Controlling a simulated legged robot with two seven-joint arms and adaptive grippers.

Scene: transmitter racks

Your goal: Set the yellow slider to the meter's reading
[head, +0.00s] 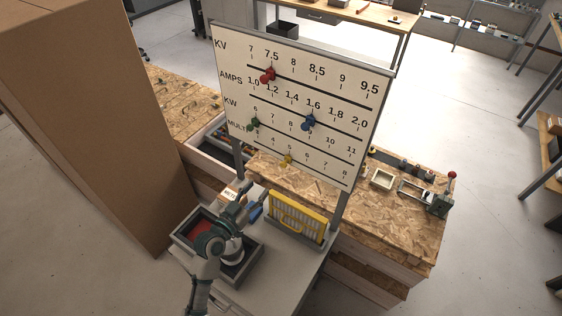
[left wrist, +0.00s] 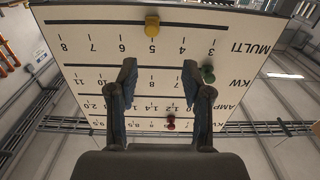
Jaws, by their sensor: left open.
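A white board (head: 350,85) carries KV, AMPS, KW and MULTI scales. The yellow slider (head: 287,160) is on the lowest scale, MULTI, at about 5. In the left wrist view the board is upside down and the yellow slider (left wrist: 152,26) is by the 5. My left gripper (head: 252,202) is open and empty, below and in front of the board. Its blue fingers (left wrist: 159,70) are spread apart, with the yellow slider seen beyond their tips. A small white box with partly hidden lettering, perhaps the meter (head: 231,194), shows beside the gripper; its reading is not legible. My right gripper is not in view.
A red slider (head: 267,74), blue slider (head: 308,122) and green slider (head: 253,124) sit on the higher scales. A tall cardboard box (head: 90,110) stands left.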

